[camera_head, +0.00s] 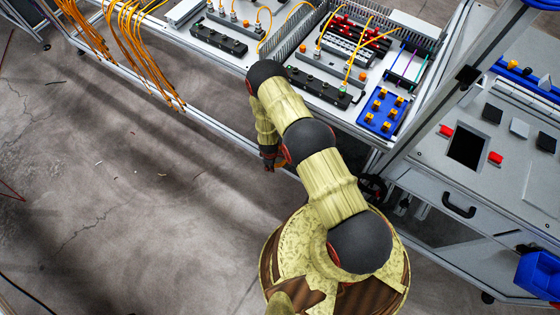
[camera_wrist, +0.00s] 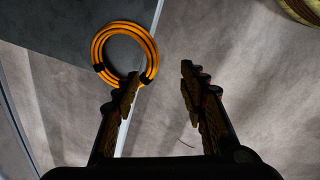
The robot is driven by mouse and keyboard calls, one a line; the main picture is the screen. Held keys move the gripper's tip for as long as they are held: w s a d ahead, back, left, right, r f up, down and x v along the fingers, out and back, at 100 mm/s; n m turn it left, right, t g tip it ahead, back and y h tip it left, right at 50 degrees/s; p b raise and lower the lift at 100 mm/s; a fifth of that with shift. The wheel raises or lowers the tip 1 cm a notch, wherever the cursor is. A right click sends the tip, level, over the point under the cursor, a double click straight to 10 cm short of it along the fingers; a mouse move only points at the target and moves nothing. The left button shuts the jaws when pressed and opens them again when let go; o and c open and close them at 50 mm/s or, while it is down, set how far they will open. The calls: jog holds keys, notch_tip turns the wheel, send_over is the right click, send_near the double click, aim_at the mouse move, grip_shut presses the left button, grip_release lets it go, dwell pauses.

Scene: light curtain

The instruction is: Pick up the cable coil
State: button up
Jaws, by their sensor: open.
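The cable coil (camera_wrist: 98,42) is an orange ring of several turns with black ties, at the upper left in the wrist view. It overlaps the edge between a dark grey surface and the paler floor. My gripper (camera_wrist: 160,74) is open, with nothing between its fingers. Its left finger overlaps the coil's lower right side in the picture; I cannot tell whether they touch. The right finger is clear of the coil. In the head view my arm reaches to the workbench's front edge and largely hides the gripper; I cannot make out the coil there for certain.
The workbench carries black connector blocks (camera_head: 318,87) and a blue tray (camera_head: 364,118) with orange pieces. Loose orange cables (camera_head: 140,50) hang at its left. A control panel (camera_head: 520,185) with red buttons stands at the right, above a blue bin (camera_head: 540,275). The left floor is mostly clear.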

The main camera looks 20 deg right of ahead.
jog(key=shift+w+d+r+n+t, duration=0.1)
jog(key=shift+w+d+n+t, duration=0.2)
jog(key=shift+d, duration=0.35)
jog(key=shift+w+d+f+b, duration=0.15)
jog(key=shift+f+b, duration=0.45)
jog(key=shift+f, duration=0.7)
jog(key=shift+w+d+f+b, duration=0.1)
jog(key=shift+w+f+b, duration=0.35)
jog(key=shift+f, duration=0.85)
jog(key=shift+w+d+f+b, duration=0.1)
jog(key=shift+f+b, duration=0.6)
jog(key=shift+f, duration=0.6)
jog(key=shift+c, duration=0.2)
grip_shut()
